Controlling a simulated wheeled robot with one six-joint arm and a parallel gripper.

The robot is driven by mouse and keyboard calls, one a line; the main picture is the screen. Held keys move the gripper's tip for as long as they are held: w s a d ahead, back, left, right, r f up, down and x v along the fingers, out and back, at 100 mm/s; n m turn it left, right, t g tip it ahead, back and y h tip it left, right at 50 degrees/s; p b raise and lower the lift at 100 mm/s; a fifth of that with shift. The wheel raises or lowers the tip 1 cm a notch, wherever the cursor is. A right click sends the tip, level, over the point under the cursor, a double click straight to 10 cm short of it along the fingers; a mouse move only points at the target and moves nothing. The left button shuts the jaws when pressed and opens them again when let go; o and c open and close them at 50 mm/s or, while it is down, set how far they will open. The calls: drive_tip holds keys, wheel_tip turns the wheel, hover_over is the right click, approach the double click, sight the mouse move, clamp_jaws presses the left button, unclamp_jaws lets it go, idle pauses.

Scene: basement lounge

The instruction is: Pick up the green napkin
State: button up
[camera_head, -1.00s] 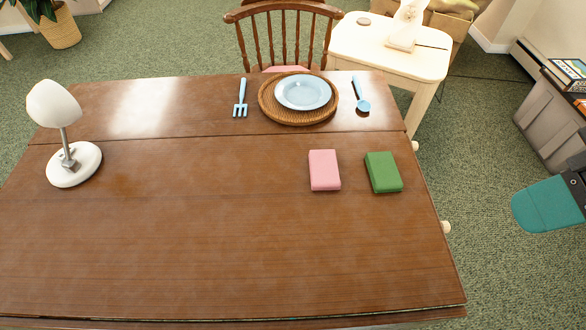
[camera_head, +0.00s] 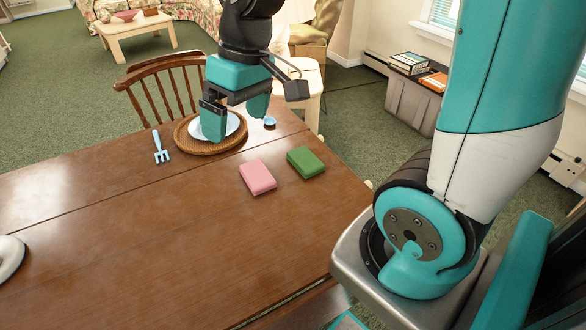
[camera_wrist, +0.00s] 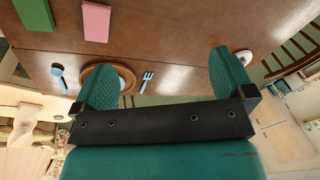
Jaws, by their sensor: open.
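The green napkin (camera_head: 306,162) is a folded block lying flat on the brown wooden table (camera_head: 130,240), near its right edge. A pink napkin (camera_head: 257,177) lies to its left with a small gap between them. In the wrist view the green napkin (camera_wrist: 36,14) is at the top left corner, partly cut off. My gripper (camera_head: 236,122) is open and empty, its teal fingers apart. In the head view it appears in front of the plate, up and left of the green napkin. In the wrist view the fingers (camera_wrist: 165,78) have nothing between them but background.
A blue plate (camera_head: 232,125) sits on a round woven mat (camera_head: 205,147), with a blue fork (camera_head: 160,146) to its left and a blue spoon (camera_head: 269,121) to its right. A wooden chair (camera_head: 160,88) stands behind.

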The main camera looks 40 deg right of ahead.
drive_tip(key=w+d+f+m+b, duration=0.1)
drive_tip(key=w+d+f, duration=0.1)
drive_tip(key=d, duration=0.3)
drive_tip(key=w+d+f+m+h, duration=0.1)
drive_tip(key=w+d+f, duration=0.2)
drive_tip(key=d, duration=0.1)
drive_tip(key=w+d+f+m+b, duration=0.1)
drive_tip(key=w+d+f, duration=0.1)
drive_tip(key=d, duration=0.3)
drive_tip(key=m+g+h, duration=0.1)
drive_tip(key=m, duration=0.2)
approach(305, 158)
wheel_tip(305, 158, down, 4)
drive_tip(key=shift+s+r+b, duration=0.15)
drive_tip(key=shift+b, duration=0.3)
drive_tip(key=shift+a+f, duration=0.1)
drive_tip(key=shift+f, duration=2.95)
drive_tip(key=c, duration=0.9)
drive_tip(key=shift+r, duration=0.1)
